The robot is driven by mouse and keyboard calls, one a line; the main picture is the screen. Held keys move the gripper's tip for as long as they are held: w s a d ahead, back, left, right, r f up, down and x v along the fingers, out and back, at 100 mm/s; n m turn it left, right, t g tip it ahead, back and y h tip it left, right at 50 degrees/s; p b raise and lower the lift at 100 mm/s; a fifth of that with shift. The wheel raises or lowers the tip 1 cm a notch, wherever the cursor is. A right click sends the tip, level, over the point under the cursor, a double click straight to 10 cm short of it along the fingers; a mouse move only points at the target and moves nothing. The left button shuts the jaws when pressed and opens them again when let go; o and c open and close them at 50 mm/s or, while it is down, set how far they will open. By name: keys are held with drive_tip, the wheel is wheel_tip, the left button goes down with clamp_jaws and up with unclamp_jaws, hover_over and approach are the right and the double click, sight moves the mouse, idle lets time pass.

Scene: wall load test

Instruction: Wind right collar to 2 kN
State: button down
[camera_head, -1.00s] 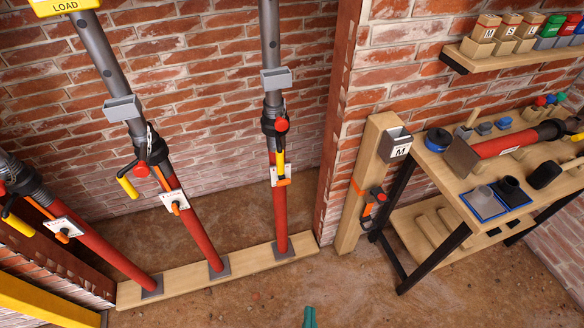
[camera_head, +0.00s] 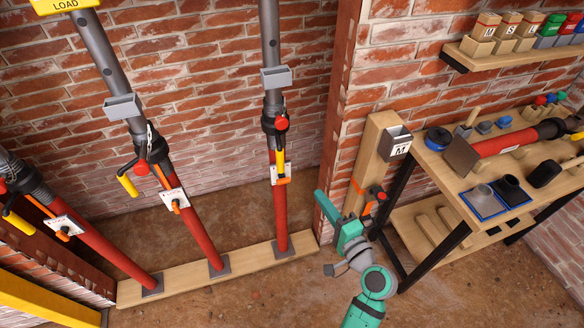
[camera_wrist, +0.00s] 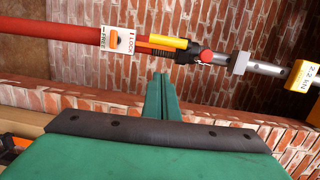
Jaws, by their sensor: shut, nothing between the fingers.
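The right prop is a red lower tube (camera_head: 280,215) with a grey upper tube, upright on the floor plank. Its dark collar (camera_head: 272,124) has a red knob and a yellow handle (camera_head: 280,158) hanging down. Below is a white plate with an orange lever (camera_head: 284,181). In the wrist view the prop runs sideways, with the collar (camera_wrist: 186,52), yellow handle (camera_wrist: 167,42) and plate marked LOCK and FREE (camera_wrist: 118,40). A yellow load display (camera_wrist: 303,76) seems to read 2.2 kN, tilted and small. My gripper (camera_wrist: 161,78) is shut, empty and apart from the prop.
Two leaning props (camera_head: 195,235) stand left on the plank (camera_head: 185,277). A brick pier (camera_head: 332,140) and wooden post (camera_head: 376,160) stand right of the right prop. Beyond is a workbench (camera_head: 440,165) with tools. Open floor lies in front of the plank.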

drive_tip(key=r, duration=0.2)
approach(283, 162)
drive_tip(key=w+d, duration=0.2)
drive_tip(key=w, duration=0.3)
drive_tip(key=shift+w+a+f+y, duration=0.15)
drive_tip(key=shift+w+a, duration=0.2)
drive_tip(key=shift+a, duration=0.55)
drive_tip(key=shift+w+a+r+y, duration=0.15)
drive_tip(key=shift+w+a, duration=0.2)
drive_tip(key=shift+a, duration=0.55)
drive_tip(key=shift+f, duration=0.1)
drive_tip(key=shift+a, duration=0.75)
